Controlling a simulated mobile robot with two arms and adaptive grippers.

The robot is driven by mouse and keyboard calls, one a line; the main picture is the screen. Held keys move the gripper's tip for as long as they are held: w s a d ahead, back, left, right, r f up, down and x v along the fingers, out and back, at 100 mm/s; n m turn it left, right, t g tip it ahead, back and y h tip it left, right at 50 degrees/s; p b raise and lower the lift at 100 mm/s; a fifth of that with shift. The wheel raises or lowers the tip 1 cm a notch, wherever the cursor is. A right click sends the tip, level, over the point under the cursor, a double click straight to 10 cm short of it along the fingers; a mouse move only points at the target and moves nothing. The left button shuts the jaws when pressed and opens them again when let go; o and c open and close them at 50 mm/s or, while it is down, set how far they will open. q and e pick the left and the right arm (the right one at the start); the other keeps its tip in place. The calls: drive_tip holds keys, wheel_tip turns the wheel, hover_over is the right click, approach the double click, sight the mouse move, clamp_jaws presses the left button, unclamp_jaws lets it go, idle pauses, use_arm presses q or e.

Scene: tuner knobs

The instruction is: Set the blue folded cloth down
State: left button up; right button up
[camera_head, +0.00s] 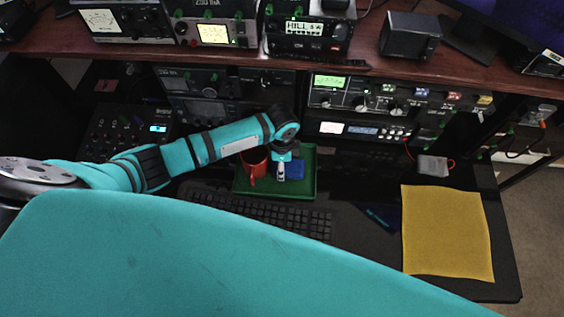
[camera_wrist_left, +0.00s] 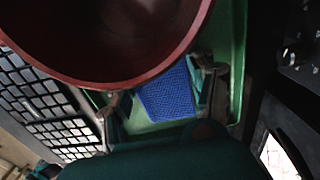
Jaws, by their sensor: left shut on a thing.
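The blue folded cloth (camera_head: 295,170) is at the green tray (camera_head: 308,188), in its right part. My left gripper (camera_head: 281,170) reaches down over the tray and is shut on the cloth. In the left wrist view, the cloth (camera_wrist_left: 168,96) shows between the two fingers of my left gripper (camera_wrist_left: 163,98), with green tray surface around it. I cannot tell whether the cloth touches the tray floor. My right gripper is not in view.
A red mug (camera_head: 252,166) stands in the tray's left part, close beside my gripper. A black keyboard (camera_head: 262,212) lies in front of the tray. A yellow cloth (camera_head: 446,236) lies flat at the right. Radio equipment (camera_head: 360,98) stands behind, under a shelf.

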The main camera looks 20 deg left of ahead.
use_arm(q)
drive_tip(key=shift+f, duration=0.2)
drive_tip(key=o, duration=1)
drive_tip(key=shift+r, duration=0.1)
wheel_tip(320, 180, up, 12)
drive_tip(key=shift+r+b, duration=0.1)
drive_tip(key=shift+b, duration=0.2)
drive_tip(key=shift+d, duration=0.1)
